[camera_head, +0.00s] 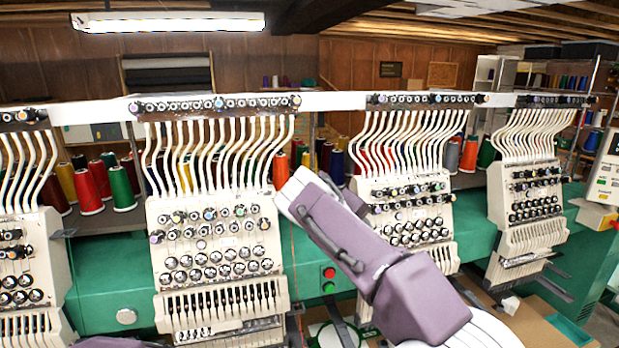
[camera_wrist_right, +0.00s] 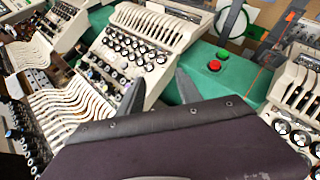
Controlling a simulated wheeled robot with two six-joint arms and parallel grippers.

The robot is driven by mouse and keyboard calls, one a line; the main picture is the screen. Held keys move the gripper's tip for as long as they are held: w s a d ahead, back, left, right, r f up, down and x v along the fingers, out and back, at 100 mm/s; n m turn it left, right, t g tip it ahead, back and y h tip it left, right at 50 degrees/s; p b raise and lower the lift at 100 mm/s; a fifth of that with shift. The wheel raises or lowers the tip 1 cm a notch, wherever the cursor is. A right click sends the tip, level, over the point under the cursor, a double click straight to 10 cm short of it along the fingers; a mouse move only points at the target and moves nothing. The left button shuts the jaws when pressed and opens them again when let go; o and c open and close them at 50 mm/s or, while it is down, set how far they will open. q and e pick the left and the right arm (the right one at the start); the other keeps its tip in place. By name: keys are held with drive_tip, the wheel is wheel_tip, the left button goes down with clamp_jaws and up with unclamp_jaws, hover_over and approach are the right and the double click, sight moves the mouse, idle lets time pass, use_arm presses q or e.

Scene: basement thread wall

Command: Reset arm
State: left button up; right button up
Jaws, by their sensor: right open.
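My right arm (camera_head: 385,255), purple and white, reaches from the bottom right of the head view up to the middle, in front of the embroidery machine. Its fingers cannot be made out in that view. In the right wrist view my right gripper (camera_wrist_right: 160,82) shows two dark grey fingers spread apart with nothing between them. Beyond them are a cream needle head (camera_wrist_right: 135,45) and the green machine body. My left gripper is not in view; only a dark sliver, perhaps of my left arm, shows at the bottom left.
Cream needle heads (camera_head: 215,240) with white thread tubes line the green machine beam (camera_head: 110,275). Red and green buttons (camera_head: 328,280) sit beside my right arm. Thread cones (camera_head: 88,190) stand behind. Open cardboard boxes (camera_head: 535,325) lie at the lower right.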

drive_tip(key=s+d+f+m+g+b, duration=0.1)
drive_tip(key=s+d+f+g, duration=0.2)
drive_tip(key=f, duration=0.4)
drive_tip(key=s+d+f+m+y+b, duration=0.1)
drive_tip(key=s+d+f, duration=0.2)
drive_tip(key=d+f, duration=0.35)
drive_tip(key=s+d+f+m+g+b, duration=0.1)
drive_tip(key=s+d+f+g+b, duration=0.15)
drive_tip(key=f, duration=0.45)
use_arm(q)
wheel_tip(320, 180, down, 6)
use_arm(e)
drive_tip(key=s+a+f+m+g+y, duration=0.1)
drive_tip(key=s+a+f+m+y, duration=0.2)
drive_tip(key=s+f, duration=1.3)
drive_tip(key=shift+f+m+y, duration=0.55)
drive_tip(key=shift+m+y, duration=0.35)
drive_tip(key=shift+g, duration=0.25)
